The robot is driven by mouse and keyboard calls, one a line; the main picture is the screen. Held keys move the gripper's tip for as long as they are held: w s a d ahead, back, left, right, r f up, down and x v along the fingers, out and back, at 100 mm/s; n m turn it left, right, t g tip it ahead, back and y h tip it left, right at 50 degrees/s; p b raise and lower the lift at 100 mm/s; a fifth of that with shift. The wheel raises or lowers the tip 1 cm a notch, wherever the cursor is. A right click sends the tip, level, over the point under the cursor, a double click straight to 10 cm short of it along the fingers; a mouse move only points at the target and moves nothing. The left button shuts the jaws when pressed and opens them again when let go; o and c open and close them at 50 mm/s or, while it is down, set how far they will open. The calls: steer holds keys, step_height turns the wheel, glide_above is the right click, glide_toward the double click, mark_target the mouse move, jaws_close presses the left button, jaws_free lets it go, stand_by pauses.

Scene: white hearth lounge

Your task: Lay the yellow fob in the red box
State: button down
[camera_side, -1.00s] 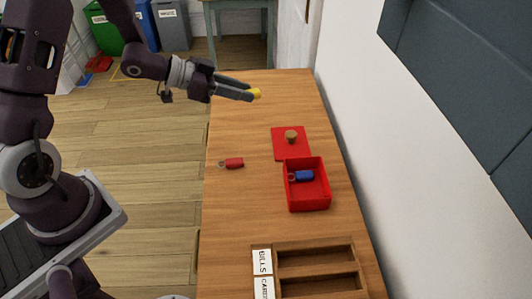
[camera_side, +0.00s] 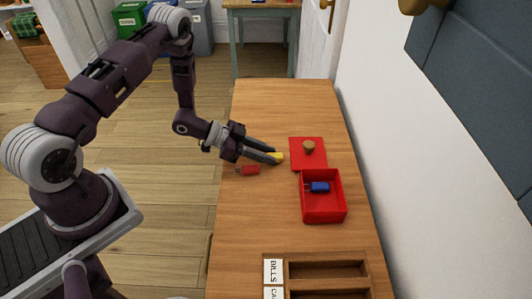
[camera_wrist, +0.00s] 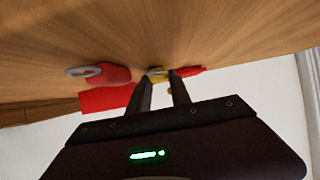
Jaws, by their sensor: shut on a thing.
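The yellow fob (camera_side: 277,157) is held between the fingertips of my gripper (camera_side: 272,157), which is shut on it. In the wrist view the fob (camera_wrist: 157,75) shows between the two fingers (camera_wrist: 160,85), with a grey ring at its end. The gripper is above the table, left of the red box and near the lid's left edge. The open red box (camera_side: 323,211) stands on the table with a blue fob (camera_side: 318,187) inside. Its red lid (camera_side: 300,160) with a brown knob (camera_side: 308,146) lies behind it.
A red fob (camera_side: 250,170) lies on the wooden table (camera_side: 245,225) just below my gripper. A wooden tray (camera_side: 325,269) with compartments and label cards (camera_side: 273,271) is at the near end. A wall borders the right side.

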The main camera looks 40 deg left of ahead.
steer(key=c, duration=1.2)
jaws_free()
steer(key=shift+f, duration=0.1)
